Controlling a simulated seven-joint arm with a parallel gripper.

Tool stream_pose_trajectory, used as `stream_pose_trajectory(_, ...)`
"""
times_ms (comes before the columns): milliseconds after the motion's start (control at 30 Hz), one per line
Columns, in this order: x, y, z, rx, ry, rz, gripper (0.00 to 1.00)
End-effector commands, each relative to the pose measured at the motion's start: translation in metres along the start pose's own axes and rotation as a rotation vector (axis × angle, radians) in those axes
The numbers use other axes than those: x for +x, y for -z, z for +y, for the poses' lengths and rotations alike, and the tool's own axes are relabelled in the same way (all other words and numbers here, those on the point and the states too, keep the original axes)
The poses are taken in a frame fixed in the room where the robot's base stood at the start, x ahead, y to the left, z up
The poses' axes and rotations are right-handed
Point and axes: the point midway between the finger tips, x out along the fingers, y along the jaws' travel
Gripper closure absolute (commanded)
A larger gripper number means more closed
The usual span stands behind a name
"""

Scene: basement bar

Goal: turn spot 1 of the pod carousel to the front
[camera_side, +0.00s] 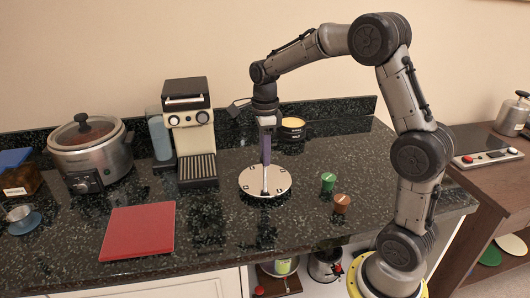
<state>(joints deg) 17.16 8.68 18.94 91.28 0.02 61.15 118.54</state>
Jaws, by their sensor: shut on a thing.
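The pod carousel (252,184) is a round, pale disc on the dark counter, with small dark marks around its rim. The spot numbers are too small to read, so I cannot tell which spot faces the front. My gripper (266,160) points straight down over the disc. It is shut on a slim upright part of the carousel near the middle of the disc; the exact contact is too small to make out. A green pod (328,181) and a brown pod (342,203) stand on the counter to the right of the disc.
A coffee machine (190,130) stands left of the carousel, with a slow cooker (92,155) farther left. A red mat (138,231) lies at the front left. A dark tin (292,130) stands behind the disc. The counter just in front of the disc is clear.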

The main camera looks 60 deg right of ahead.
Motion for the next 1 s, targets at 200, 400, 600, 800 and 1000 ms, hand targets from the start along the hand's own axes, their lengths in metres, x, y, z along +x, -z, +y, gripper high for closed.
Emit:
stream_pose_trajectory(200,-0.0018,0.0001,-0.001,0.036,0.005,-0.001,1.0)
stream_pose_trajectory(400,-0.0019,0.0001,-0.0012,0.04,0.005,-0.002,1.0)
stream_pose_trajectory(600,-0.002,0.0001,-0.0014,0.039,0.006,-0.002,0.62)
stream_pose_trajectory(800,-0.0013,0.0001,-0.001,0.038,0.004,-0.001,0.33)
stream_pose_trajectory(1000,-0.0006,0.0001,-0.0005,0.038,0.002,-0.001,0.33)
